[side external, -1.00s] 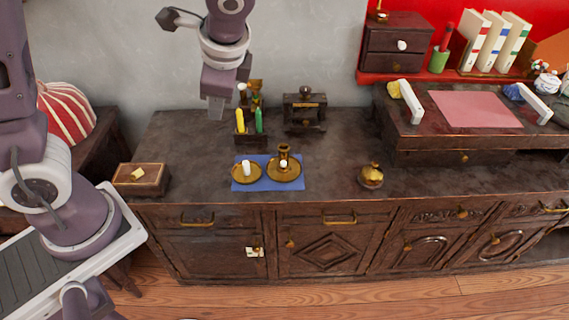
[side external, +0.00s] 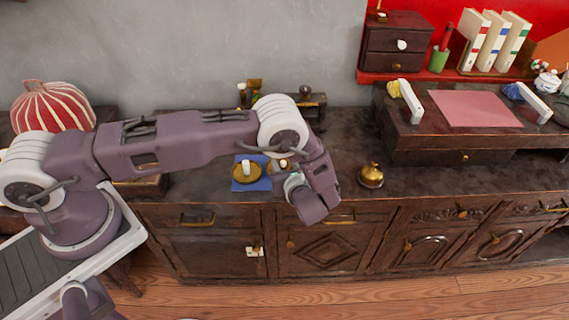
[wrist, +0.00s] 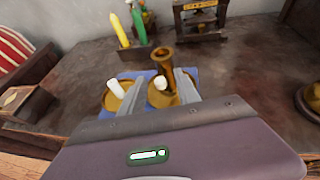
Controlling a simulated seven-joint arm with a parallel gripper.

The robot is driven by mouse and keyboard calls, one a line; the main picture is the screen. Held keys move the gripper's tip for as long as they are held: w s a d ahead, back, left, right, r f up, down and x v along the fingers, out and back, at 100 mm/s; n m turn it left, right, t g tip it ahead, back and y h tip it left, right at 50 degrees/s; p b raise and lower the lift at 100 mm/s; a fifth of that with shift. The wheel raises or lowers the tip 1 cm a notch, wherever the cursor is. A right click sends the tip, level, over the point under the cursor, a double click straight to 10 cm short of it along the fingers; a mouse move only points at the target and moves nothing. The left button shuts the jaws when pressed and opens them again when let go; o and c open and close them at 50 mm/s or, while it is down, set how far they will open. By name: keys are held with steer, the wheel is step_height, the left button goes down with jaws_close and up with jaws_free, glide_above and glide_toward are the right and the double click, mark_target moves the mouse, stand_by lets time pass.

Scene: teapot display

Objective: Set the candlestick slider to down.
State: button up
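The brass candlestick (wrist: 162,62) has a round dish (wrist: 156,99) at its base and a flared top. A short white piece (wrist: 160,82) shows at its front; whether this is the slider I cannot tell. My gripper (wrist: 159,85) is open in the wrist view, its two fingers in front of the candlestick, one to each side of the white piece. Contact cannot be made out. In the side view my arm hides most of the candlestick, and its dish (side external: 273,164) shows only partly. The fingers are hard to make out there.
A second brass dish with a white candle (wrist: 115,88) stands close on the left, on the same blue mat (side external: 252,186). Behind are a yellow candle (wrist: 119,30) and a dark wooden stand (wrist: 199,18). A brass bell (side external: 370,176) stands right. A wooden box (wrist: 24,103) is left.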

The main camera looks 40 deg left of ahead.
steer(key=shift+w+a+f, duration=0.1)
steer(key=shift+w+a, duration=0.05)
steer(key=shift+a, duration=0.1)
jaws_close()
stand_by(1.3)
